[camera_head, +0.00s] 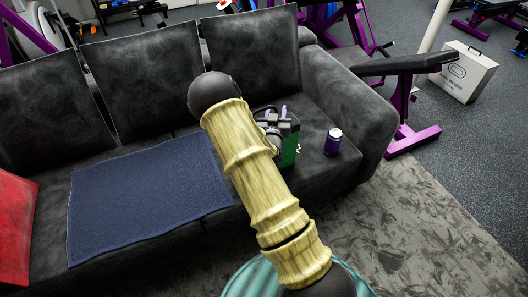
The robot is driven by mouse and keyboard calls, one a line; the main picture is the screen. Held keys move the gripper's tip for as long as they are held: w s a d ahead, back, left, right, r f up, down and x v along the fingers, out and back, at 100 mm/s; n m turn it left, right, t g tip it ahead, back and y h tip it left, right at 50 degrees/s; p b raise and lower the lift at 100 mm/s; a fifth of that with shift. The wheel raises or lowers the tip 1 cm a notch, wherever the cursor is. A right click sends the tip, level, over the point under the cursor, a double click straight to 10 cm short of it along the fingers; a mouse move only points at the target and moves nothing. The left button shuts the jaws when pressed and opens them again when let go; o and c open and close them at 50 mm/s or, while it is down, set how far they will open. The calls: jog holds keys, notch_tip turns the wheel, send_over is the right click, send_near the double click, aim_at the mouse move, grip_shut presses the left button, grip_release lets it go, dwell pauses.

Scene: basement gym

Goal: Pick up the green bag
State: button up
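A green bag (289,155) stands on the seat of the dark grey sofa, right of the middle. Only a strip of its green side shows, with a small white mark at its right edge. My yellow arm hides its left part. My gripper (279,119) is at the top of the bag, just behind my arm's links. Its dark parts overlap the bag's upper edge in the picture. I cannot tell whether the fingers touch the bag or how far apart they are.
A purple can (332,142) stands on the seat right of the bag. A blue towel (145,193) lies on the seat to the left, with a red cushion (15,230) beyond it. The sofa's right armrest (352,108) and a purple-framed bench (405,66) stand to the right.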

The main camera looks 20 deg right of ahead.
jog(key=shift+w+d, duration=0.2)
jog(key=shift+w, duration=0.2)
grip_shut()
dwell(1.4)
